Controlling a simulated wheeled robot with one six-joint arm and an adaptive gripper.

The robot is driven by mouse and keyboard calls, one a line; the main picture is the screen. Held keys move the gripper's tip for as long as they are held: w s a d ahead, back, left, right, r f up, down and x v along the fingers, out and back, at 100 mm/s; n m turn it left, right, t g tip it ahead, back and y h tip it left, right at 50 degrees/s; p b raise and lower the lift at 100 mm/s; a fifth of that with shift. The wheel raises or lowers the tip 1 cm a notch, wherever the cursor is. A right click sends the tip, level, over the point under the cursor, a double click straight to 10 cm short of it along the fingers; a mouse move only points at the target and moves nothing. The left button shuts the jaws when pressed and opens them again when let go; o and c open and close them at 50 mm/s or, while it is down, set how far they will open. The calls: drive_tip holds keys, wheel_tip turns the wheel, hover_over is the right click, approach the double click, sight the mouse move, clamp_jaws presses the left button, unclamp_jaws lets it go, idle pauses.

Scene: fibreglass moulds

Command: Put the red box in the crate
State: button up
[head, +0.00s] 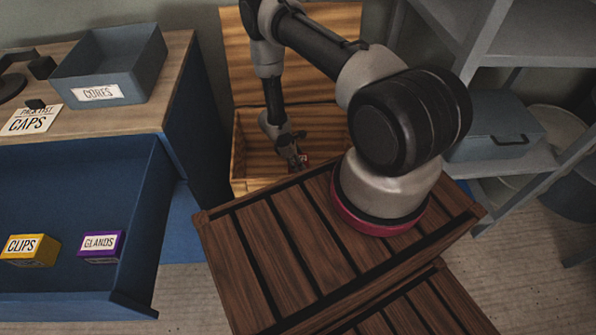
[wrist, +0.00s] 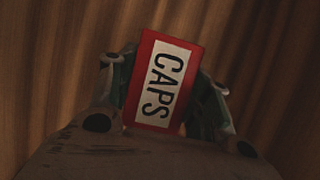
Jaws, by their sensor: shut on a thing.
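The red box (wrist: 148,47) shows large in the wrist view, with a white label reading CAPS. My gripper (wrist: 164,82) is shut on it, with a finger on each side of the box. In the head view my gripper (head: 298,160) reaches down into the open wooden crate (head: 240,150), and only a small bit of red shows at its fingers. The crate's lid stands raised at the back. Wood surrounds the box in the wrist view. I cannot tell whether the box touches the crate's floor.
A blue drawer (head: 150,215) stands open at the left with a yellow CLIPS box (head: 32,251) and a purple GLANDS box (head: 102,246). A grey CORES bin (head: 120,70) and a CAPS card (head: 32,120) lie on the cabinet top. Shelves (head: 510,165) stand at the right.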

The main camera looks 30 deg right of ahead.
drive_tip(key=shift+f, duration=2.65)
drive_tip(key=shift+f, duration=0.1)
drive_tip(key=o, duration=1.1)
